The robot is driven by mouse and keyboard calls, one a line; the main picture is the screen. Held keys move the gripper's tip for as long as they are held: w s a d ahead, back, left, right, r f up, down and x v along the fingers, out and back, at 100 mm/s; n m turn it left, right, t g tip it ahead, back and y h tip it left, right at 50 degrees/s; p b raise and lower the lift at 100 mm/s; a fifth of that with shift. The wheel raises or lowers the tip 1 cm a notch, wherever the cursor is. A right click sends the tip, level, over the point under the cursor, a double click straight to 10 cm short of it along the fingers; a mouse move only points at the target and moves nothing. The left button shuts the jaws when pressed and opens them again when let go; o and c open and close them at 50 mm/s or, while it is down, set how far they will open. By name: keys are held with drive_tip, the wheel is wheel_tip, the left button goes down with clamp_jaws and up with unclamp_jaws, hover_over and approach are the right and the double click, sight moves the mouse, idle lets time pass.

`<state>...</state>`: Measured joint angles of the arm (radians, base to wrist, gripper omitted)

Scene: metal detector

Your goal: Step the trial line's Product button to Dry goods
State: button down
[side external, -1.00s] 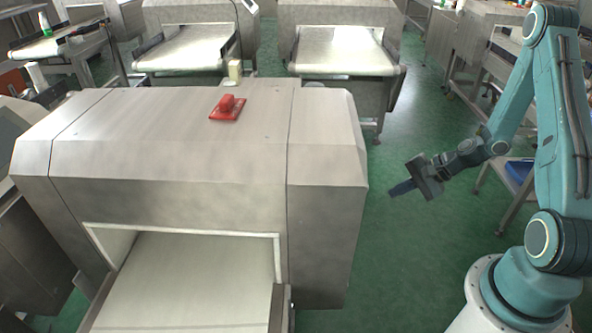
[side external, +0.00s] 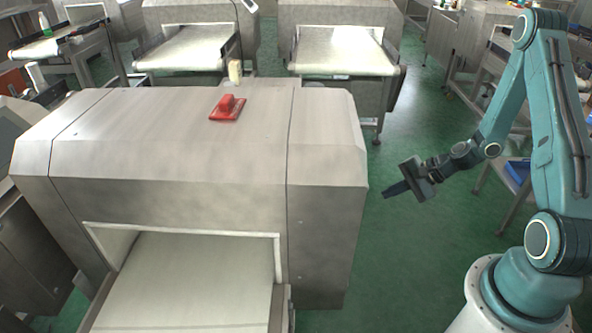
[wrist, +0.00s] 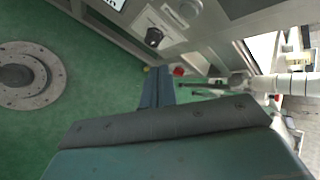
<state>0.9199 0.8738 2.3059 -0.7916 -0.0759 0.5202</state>
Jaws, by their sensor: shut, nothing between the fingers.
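My gripper (side external: 389,191) is shut and empty. In the side view it hangs in the air to the right of the metal detector's steel housing (side external: 325,240), apart from it and pointing left. In the wrist view the closed fingers (wrist: 157,90) point toward a grey control panel (wrist: 172,22). The panel carries a black knob (wrist: 153,37), a pale label and part of a screen (wrist: 112,3) at the top edge. A red button (wrist: 179,71) and a small yellow part show near the fingertips. I cannot make out which control is the Product button or what the screen reads.
A red part (side external: 227,107) sits on top of the housing. A conveyor belt (side external: 190,280) runs through its opening. More belt machines (side external: 340,52) stand behind. Open green floor (side external: 410,250) lies between the housing and my base.

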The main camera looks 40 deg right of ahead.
drive_tip(key=w+a, duration=0.4)
drive_tip(key=w, duration=0.1)
drive_tip(key=shift+a, duration=0.4)
drive_tip(key=shift+w+a, duration=0.5)
drive_tip(key=shift+a, duration=0.05)
idle(3.1)
drive_tip(key=shift+s+d, duration=0.1)
drive_tip(key=shift+s, duration=0.05)
idle(0.3)
drive_tip(key=shift+s+d, duration=0.45)
drive_tip(key=shift+d, duration=0.1)
drive_tip(key=shift+s+d, duration=1.65)
drive_tip(key=shift+s, duration=0.1)
drive_tip(key=shift+r, duration=0.1)
